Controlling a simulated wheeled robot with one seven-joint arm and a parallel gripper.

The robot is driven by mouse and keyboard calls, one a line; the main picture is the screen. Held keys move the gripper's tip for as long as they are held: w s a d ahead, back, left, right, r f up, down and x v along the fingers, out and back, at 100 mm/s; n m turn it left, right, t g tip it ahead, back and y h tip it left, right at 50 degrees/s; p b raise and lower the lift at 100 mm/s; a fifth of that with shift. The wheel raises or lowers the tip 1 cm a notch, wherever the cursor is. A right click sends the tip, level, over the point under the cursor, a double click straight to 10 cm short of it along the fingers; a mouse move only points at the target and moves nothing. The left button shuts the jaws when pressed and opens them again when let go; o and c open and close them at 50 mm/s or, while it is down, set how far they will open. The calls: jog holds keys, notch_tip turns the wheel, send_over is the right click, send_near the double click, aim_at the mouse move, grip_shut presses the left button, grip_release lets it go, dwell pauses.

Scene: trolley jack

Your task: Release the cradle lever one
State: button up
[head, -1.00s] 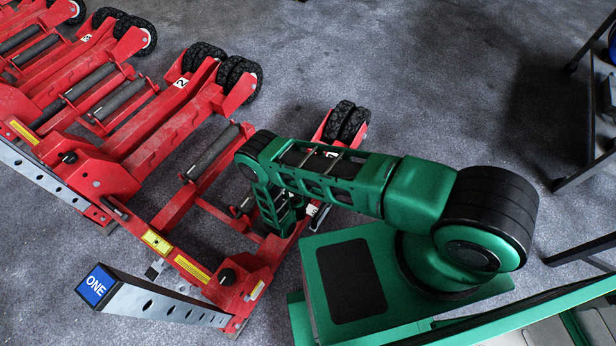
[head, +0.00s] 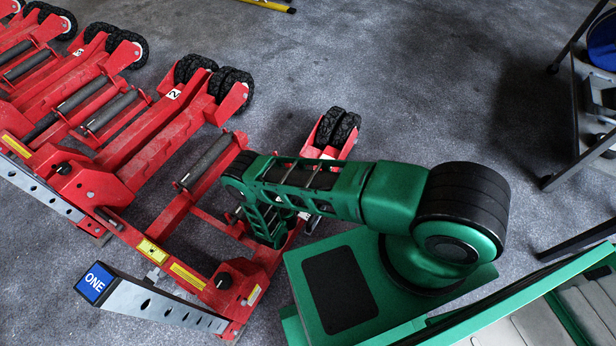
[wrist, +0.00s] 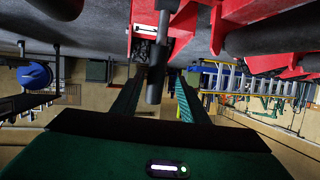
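The nearest red jack (head: 262,265) stands beside my base, with a blue sign reading ONE (head: 95,282) on a grey perforated bar at its front. In the wrist view a dark upright rod (wrist: 155,82), which looks like the cradle lever, hangs from the red jack frame (wrist: 143,18). My gripper (wrist: 157,82) has its two green fingers apart, one on each side of the rod, with small gaps visible. How deep the rod sits between them I cannot tell. In the head view my arm hides the fingertips and the lever.
More red jacks, one marked 2 (head: 174,94), stand in a row to the left. A dark-framed rack (head: 580,150) stands at the right. Grey floor (head: 420,90) is open beyond the jack.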

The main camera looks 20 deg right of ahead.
jog(key=shift+d, duration=0.15)
jog(key=shift+s, duration=0.1)
jog(key=v, duration=1)
jog(key=shift+s+a+r, duration=0.15)
jog(key=shift+a, duration=0.15)
